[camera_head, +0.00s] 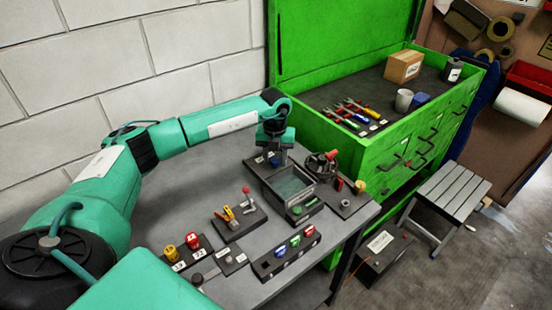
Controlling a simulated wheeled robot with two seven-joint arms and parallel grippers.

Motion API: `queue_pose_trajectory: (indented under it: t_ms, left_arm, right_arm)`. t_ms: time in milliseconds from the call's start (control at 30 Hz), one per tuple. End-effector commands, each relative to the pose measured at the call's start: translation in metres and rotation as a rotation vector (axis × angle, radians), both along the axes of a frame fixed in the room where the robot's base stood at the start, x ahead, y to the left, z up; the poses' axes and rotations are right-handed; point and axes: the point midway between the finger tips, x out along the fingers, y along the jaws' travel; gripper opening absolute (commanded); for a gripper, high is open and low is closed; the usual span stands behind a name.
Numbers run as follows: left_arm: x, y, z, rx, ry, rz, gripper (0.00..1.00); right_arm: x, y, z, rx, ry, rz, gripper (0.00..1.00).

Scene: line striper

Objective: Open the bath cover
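The bath (311,190) is a small dark box near the right end of the grey table. Its top shows a dark frame around a dull greenish pane or surface. I cannot tell whether this is a clear cover or the liquid inside. My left arm reaches in from the left, and my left gripper (272,156) points down at the back left edge of the bath. Its fingers are small and dark against the box, so their opening and any contact are unclear. My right gripper is not in view.
A black holder with blue, green and red pieces (295,244) stands in front of the bath. A green tool chest (352,160) stands behind right.

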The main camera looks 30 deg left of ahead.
Motion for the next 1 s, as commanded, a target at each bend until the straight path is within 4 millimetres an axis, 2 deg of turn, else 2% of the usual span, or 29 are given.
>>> queue_pose_trajectory:
  t_ms: [333, 467, 567, 900, 1000]
  left_arm:
    - [0.000, 0.000, 0.001, 0.000, 0.000, 0.000, 0.50]
    - [0.001, 0.000, 0.011, 0.000, -0.004, 0.000, 0.50]
    - [0.000, 0.000, 0.027, 0.000, -0.004, 0.000, 0.50]
    - [0.001, 0.000, 0.104, -0.001, -0.005, 0.001, 0.50]
    - [0.001, 0.000, 0.120, 0.000, -0.003, 0.001, 0.50]
  right_arm:
    - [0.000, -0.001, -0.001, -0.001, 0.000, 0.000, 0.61]
    - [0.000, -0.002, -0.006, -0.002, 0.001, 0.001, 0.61]
    - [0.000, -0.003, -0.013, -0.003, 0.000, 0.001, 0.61]
    - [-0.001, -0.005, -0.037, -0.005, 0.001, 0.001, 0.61]
    - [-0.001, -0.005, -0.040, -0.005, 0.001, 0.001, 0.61]
